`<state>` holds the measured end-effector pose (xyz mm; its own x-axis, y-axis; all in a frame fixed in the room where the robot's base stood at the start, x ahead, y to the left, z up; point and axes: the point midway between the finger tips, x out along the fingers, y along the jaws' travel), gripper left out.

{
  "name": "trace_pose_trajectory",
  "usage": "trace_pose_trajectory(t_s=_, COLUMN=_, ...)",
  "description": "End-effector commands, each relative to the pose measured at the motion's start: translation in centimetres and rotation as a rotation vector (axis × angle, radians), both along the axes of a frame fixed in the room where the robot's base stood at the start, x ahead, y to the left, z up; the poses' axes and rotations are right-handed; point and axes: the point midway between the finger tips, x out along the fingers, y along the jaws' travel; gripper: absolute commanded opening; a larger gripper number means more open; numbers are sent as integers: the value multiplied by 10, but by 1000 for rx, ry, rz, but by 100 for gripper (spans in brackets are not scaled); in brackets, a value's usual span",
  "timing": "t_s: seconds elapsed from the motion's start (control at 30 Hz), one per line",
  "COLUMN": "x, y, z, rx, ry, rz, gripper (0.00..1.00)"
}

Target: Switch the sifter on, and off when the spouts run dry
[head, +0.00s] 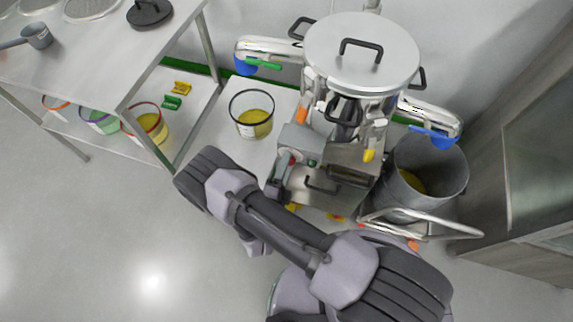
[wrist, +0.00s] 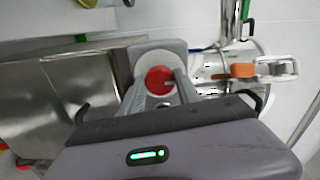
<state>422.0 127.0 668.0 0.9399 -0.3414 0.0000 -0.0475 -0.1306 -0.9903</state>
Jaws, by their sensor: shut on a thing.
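The sifter (head: 362,50) is a steel machine with a round handled lid, between two side spouts. The left spout (head: 270,46) has a blue end and green clip; the right spout (head: 430,116) has a blue end. No falling stream is discernible at either. A grey control box (head: 299,140) is on the sifter's front left. The wrist view shows a red round knob (wrist: 159,80) on its pale plate.
A clear tub (head: 252,114) with yellow material stands left of the sifter. A grey bin (head: 430,160) with some yellow inside stands right, near a curved metal rail (head: 425,228). A steel table (head: 95,60) is at left, a cabinet (head: 530,160) at right. Floor at lower left is clear.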

Motion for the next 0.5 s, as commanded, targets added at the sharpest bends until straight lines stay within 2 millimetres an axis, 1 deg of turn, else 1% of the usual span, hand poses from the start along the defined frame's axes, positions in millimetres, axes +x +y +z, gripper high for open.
trace_pose_trajectory(t_s=0.5, x=0, y=0, z=-1, rx=-34, ry=14, rz=0, gripper=0)
